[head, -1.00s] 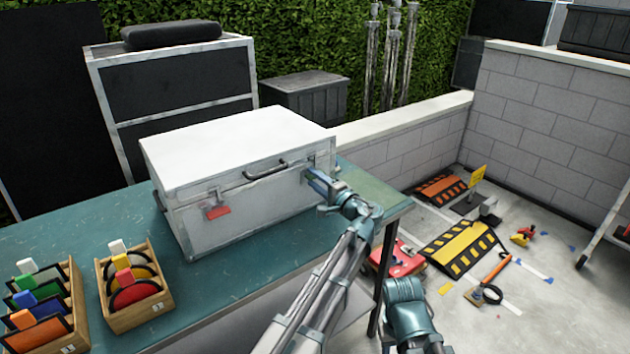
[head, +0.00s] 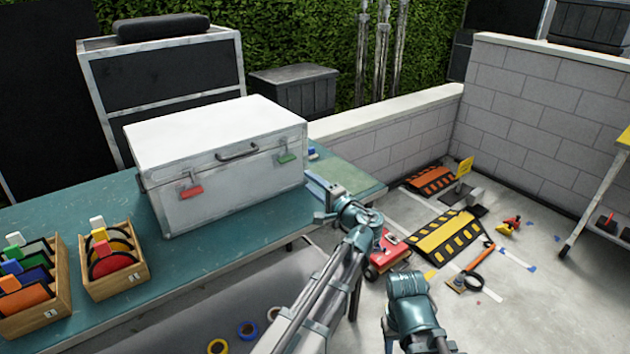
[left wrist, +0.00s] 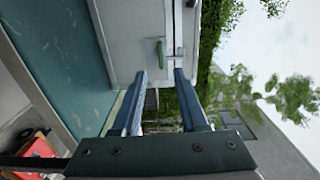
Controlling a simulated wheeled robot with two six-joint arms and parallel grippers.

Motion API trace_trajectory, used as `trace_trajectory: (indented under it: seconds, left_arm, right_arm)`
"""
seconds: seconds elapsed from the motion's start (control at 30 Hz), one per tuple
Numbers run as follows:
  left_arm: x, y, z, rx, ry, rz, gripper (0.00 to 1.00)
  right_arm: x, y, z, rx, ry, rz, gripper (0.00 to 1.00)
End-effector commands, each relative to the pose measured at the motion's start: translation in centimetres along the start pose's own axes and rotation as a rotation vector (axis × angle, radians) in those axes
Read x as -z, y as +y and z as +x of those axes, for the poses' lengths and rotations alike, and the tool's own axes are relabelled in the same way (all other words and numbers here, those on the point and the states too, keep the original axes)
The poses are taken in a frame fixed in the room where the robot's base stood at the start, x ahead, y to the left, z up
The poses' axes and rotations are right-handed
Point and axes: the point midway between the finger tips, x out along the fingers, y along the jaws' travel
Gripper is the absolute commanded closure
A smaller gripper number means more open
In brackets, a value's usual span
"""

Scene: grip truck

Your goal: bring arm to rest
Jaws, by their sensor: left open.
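The white case (head: 220,185) stands closed on the teal table (head: 75,218). Its front has a red latch (head: 190,191) on the left and a green latch (head: 287,158) on the right. In the left wrist view the green latch (left wrist: 161,54) shows beyond the fingertips. My left gripper (head: 314,182) is just right of the case's front right corner, over the table. It is open and empty, apart from the latch, and its fingers also show in the left wrist view (left wrist: 160,80). My right arm shows at the lower right, but its gripper is out of view.
Two wooden boxes (head: 118,282) of coloured discs stand at the table's left. Tape rolls (head: 248,330) lie below it. On the floor to the right are a red toolbox (head: 388,256), a yellow-black ramp (head: 446,236) and an orange-handled tool (head: 480,257). A block wall (head: 545,110) stands behind.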

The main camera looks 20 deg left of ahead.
Motion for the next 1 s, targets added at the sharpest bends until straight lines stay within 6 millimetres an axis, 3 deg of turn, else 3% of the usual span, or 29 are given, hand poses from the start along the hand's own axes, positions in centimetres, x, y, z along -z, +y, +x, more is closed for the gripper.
trace_trajectory:
  seconds: [0.37,0.53,0.67,0.8,1.0]
  left_arm:
    - [-0.3,0.1,-0.2,-0.014,-0.004,-0.006,0.57]
    - [-2.9,2.1,-2.5,-0.195,-0.054,-0.08,0.57]
    - [-5.9,5.5,-6.9,-0.466,-0.128,-0.158,0.57]
    - [-8.6,9.0,-13.4,-0.781,-0.204,-0.207,0.57]
    - [-11.2,11.3,-23.4,-1.179,-0.279,-0.211,0.57]
  right_arm:
    - [0.0,0.0,-0.2,0.0,0.0,0.0,0.57]
    - [-0.1,0.2,-2.2,0.0,0.0,0.0,0.57]
    - [-0.2,0.4,-4.4,0.0,0.0,0.0,0.57]
    - [-0.4,0.6,-6.6,0.0,0.0,0.0,0.57]
    - [-0.5,0.8,-9.0,0.0,0.0,0.0,0.57]
